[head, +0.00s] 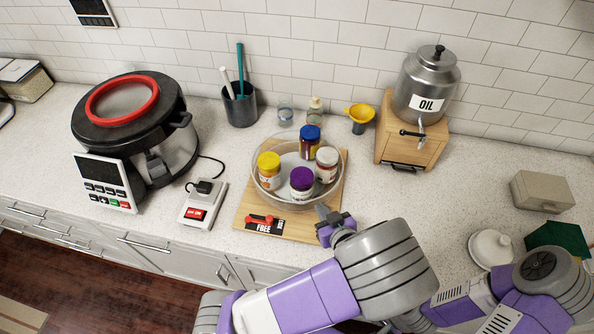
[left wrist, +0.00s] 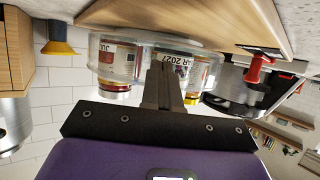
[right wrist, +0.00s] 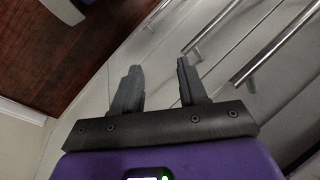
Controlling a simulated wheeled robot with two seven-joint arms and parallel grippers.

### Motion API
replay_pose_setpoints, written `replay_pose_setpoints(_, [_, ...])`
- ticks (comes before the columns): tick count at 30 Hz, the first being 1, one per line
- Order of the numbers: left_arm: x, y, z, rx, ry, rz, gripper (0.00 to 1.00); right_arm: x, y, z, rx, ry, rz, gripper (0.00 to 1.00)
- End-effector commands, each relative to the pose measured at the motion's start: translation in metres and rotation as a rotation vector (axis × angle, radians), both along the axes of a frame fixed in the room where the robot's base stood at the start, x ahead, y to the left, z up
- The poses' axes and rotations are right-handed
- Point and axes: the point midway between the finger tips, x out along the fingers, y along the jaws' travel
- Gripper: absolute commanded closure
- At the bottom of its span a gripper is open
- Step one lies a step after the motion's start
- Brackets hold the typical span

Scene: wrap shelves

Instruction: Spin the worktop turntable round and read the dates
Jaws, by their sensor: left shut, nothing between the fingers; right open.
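The round turntable (head: 272,201) has a clear rim and sits on a wooden board. It bears jars with yellow (head: 268,163), blue (head: 310,133), purple (head: 301,178) and white (head: 327,157) lids. My left gripper (head: 324,213) is shut and empty at the rim's near right side; I cannot tell if it touches. In the left wrist view, upside down, its fingers (left wrist: 166,72) stand before the jars. One label reads "JUL"; another reads "AR 2027", partly hidden by the fingers. A red lever (head: 261,219) lies by the word "FREE". My right gripper (right wrist: 158,72) is open and empty.
A red-ringed cooker (head: 150,140) and a switch box (head: 203,203) stand left. A utensil cup (head: 239,104), yellow funnel (head: 360,117) and oil can (head: 426,85) on a wooden stand are behind. Drawer handles (right wrist: 270,55) are near my right gripper.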

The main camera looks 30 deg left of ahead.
Motion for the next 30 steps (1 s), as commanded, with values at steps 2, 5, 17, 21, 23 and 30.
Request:
replay_pose_setpoints(2, [-0.001,0.000,0.000,0.000,0.000,-0.001,1.00,0.000,0.000,0.000,0.000,0.000,0.000,0.57])
replay_pose_setpoints(5, [-0.001,0.000,0.000,0.000,0.000,-0.001,1.00,0.000,0.000,0.000,0.000,0.000,0.000,0.57])
replay_pose_setpoints(17, [-0.007,0.009,0.000,0.002,0.000,0.001,1.00,0.000,0.000,-0.002,0.000,0.000,0.000,0.57])
replay_pose_setpoints(21, [-0.013,0.016,-0.001,0.001,0.001,0.001,1.00,0.000,0.000,-0.003,0.000,0.000,0.000,0.57])
replay_pose_setpoints(23, [-0.015,0.019,0.000,0.000,0.000,0.000,1.00,0.000,0.000,-0.003,0.000,0.000,0.000,0.57])
replay_pose_setpoints(30, [-0.019,0.024,0.000,-0.002,0.000,-0.001,1.00,0.000,0.000,-0.003,0.000,0.000,0.000,0.57])
